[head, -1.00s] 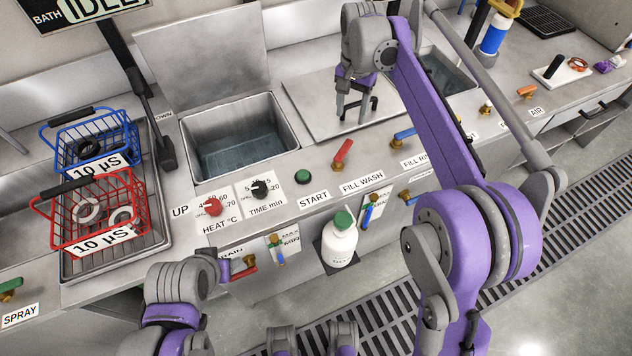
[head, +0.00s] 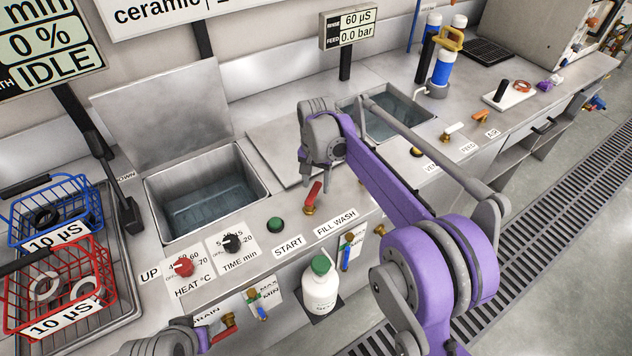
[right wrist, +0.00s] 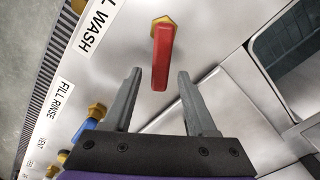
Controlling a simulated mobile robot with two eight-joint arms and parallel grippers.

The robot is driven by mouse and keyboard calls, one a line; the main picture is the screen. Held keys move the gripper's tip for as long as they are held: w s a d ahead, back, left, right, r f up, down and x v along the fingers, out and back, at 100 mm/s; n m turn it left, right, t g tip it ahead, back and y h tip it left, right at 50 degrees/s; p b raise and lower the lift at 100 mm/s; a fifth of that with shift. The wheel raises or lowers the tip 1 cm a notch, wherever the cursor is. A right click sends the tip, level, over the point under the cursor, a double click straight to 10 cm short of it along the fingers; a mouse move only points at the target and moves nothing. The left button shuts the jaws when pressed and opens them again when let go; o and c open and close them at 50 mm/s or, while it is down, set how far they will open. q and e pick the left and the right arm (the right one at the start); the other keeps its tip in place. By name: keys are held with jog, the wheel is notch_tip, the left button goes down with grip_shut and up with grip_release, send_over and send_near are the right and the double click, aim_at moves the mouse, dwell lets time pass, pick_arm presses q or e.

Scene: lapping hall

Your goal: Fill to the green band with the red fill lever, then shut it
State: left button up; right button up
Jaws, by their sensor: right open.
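The red fill lever (head: 313,196) stands on its brass valve by the FILL WASH label (head: 336,222). In the right wrist view the red lever (right wrist: 162,60) lies ahead of my right gripper (right wrist: 158,74), lined up between its spread fingers; no contact shows. In the head view my right gripper (head: 304,168) is just behind the lever, partly hidden by its own wrist. The wash tank (head: 160,192) holds water low inside. A level gauge (head: 257,304) with MAX and MIN marks is on the front panel; its green band is too small to read. My left gripper is out of view.
The START button (head: 276,224), black time knob (head: 232,243) and red heat knob (head: 183,267) sit left of the lever. A white bottle (head: 320,288) stands below. Red (head: 62,322) and blue (head: 30,232) baskets are at left. A blue lever (right wrist: 82,130) is beside my right gripper.

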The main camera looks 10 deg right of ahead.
grip_shut()
dwell(1.4)
